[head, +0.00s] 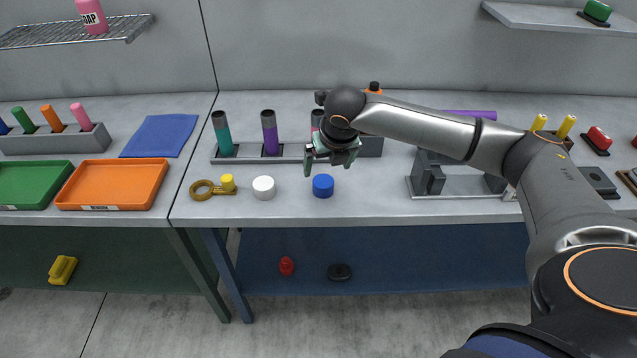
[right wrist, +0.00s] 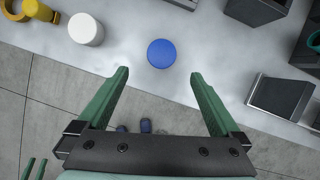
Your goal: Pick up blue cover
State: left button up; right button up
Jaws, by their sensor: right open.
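The blue cover (head: 323,186) is a short round cap lying on the grey table near its front edge. It also shows in the right wrist view (right wrist: 161,53), ahead of the fingers and roughly between their lines. My right gripper (head: 331,160) is above and just behind the cover in the head view, apart from it. In the right wrist view its green fingers (right wrist: 159,80) are spread wide with nothing between them.
A white cap (head: 263,188) and a yellow piece with a brass ring (head: 203,190) lie to the left of the cover. A rack (head: 288,152) with coloured tubes stands behind. A grey fixture (head: 460,183) stands to the right. The table's front edge is close.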

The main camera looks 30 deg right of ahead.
aim_at(324, 181)
jog(key=x, duration=1)
jog(key=shift+w+d+f, duration=0.15)
jog(key=shift+d+f, duration=0.05)
jog(key=c, duration=1.2)
jog(key=shift+r, duration=0.1)
